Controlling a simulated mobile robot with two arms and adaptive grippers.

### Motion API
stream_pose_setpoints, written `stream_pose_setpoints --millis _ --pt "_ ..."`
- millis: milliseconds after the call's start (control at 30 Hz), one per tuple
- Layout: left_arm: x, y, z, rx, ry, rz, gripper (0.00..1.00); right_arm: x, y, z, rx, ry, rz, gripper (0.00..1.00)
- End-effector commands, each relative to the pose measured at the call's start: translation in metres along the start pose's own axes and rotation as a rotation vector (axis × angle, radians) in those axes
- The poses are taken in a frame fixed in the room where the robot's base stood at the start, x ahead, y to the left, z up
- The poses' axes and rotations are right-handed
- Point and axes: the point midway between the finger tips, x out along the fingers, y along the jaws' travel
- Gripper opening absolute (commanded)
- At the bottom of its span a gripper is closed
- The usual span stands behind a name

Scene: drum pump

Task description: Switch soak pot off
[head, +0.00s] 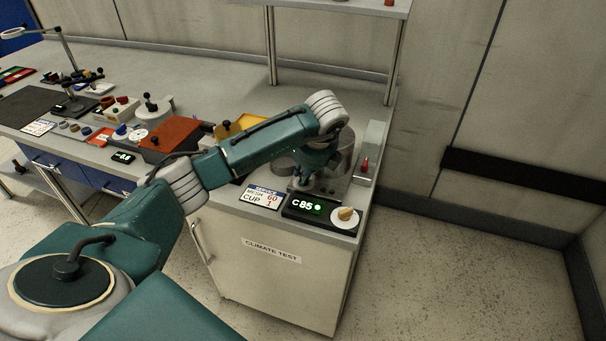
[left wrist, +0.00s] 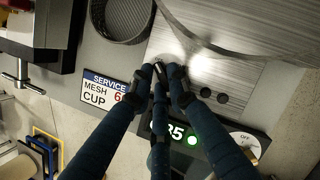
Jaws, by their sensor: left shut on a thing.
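The soak pot (head: 346,150) is a silver round vessel on the climate test cabinet, partly hidden by my left arm. In front of it, a black display (head: 305,205) reads C85 beside a lit green lamp. To its right is a white dial with a yellowish knob (head: 346,214). In the left wrist view the dial (left wrist: 245,143) carries the word OFF and is partly covered by a finger. My left gripper (left wrist: 159,72) is shut on a small metallic piece I cannot identify, over the metal plate behind the display, apart from the dial. My right gripper is out of view.
A service card (head: 261,196) lies left of the display. A dark mesh cup (left wrist: 122,18) shows in the left wrist view. A red-tipped item (head: 364,165) stands at the cabinet's right edge. The floor right of the cabinet is clear.

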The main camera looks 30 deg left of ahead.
Motion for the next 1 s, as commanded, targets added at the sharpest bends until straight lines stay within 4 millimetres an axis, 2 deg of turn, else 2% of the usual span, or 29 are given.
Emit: stream_pose_setpoints --millis 100,133,167,467,567,667,1000 --pt "-0.001 -0.001 0.002 -0.005 -0.002 -0.003 0.00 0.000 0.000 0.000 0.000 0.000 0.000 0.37" --pt "-0.001 -0.001 0.002 -0.005 -0.002 -0.003 0.18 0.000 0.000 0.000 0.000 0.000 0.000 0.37" --pt "-0.001 -0.001 0.002 -0.004 -0.002 -0.003 0.24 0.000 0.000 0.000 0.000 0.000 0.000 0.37" --pt "-0.001 0.000 0.001 -0.001 -0.001 -0.002 0.24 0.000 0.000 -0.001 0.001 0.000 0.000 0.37" --pt "-0.006 -0.001 0.001 -0.001 -0.001 -0.003 0.24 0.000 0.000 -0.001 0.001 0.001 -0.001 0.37" --pt "-0.020 -0.001 0.001 0.000 -0.003 -0.005 0.24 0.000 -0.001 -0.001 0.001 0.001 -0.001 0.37" --pt "-0.093 -0.002 0.002 -0.002 -0.004 -0.007 0.24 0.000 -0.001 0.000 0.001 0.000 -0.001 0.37"
